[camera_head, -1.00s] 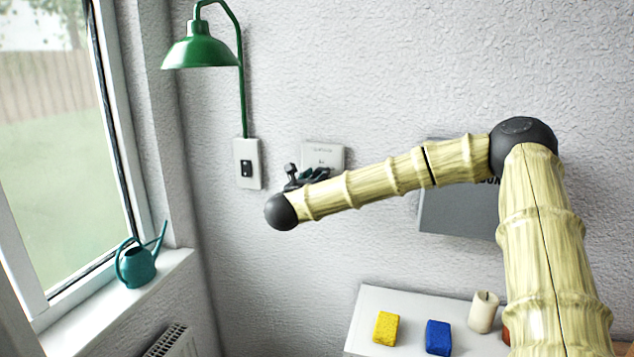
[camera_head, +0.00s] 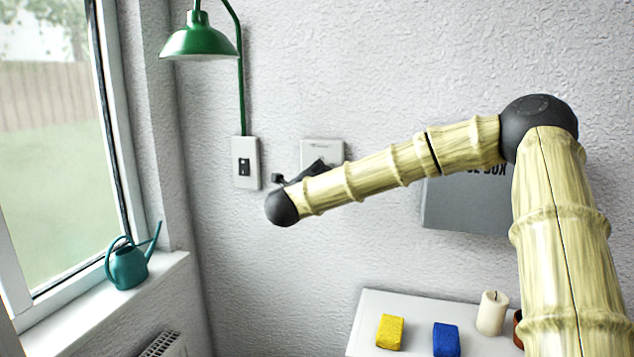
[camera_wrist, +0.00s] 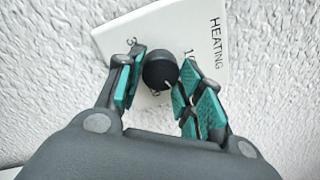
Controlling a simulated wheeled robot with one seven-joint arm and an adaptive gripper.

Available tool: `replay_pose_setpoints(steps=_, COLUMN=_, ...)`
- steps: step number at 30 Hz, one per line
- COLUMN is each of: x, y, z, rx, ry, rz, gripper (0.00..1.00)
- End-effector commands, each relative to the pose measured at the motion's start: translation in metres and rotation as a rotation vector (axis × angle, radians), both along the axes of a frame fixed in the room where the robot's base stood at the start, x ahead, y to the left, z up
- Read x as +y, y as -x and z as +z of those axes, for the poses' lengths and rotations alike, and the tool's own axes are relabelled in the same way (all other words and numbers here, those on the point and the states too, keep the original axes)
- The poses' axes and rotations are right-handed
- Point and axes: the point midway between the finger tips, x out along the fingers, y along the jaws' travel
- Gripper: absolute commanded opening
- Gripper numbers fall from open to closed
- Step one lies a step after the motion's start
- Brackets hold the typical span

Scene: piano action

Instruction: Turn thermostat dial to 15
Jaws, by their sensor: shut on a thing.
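The thermostat is a white square plate (camera_wrist: 125,38) on the wall, lettered HEATING, with a round black dial (camera_wrist: 160,70) at its middle. A 10 and part of another number show on the plate; the rest is hidden by my fingers. In the wrist view my gripper (camera_wrist: 158,86) has its teal-padded fingers on either side of the dial, shut on it. A light pointer mark shows on the dial's lower right. In the head view the plate (camera_head: 322,149) shows behind my gripper (camera_head: 298,178), and my arm hides the dial.
A light switch (camera_head: 245,163) and a green lamp (camera_head: 200,42) are on the wall to the left. A grey box (camera_head: 465,212) hangs behind my arm. A teal watering can (camera_head: 129,266) stands on the windowsill. Yellow (camera_head: 390,332) and blue (camera_head: 446,340) blocks lie below.

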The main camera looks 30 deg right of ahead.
Motion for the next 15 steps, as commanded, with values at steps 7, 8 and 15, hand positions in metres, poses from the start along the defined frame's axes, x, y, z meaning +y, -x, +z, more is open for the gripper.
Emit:
replay_pose_setpoints(steps=7, x=0.0007, y=0.0000, z=-0.0010, rx=0.090, ry=0.076, rz=0.001, gripper=0.13)
replay_pose_setpoints(steps=8, x=0.0007, y=0.0001, z=-0.0010, rx=0.097, ry=0.082, rz=0.002, gripper=0.13)
replay_pose_setpoints(steps=15, x=0.0000, y=0.0002, z=-0.0015, rx=0.131, ry=0.109, rz=0.001, gripper=0.13)
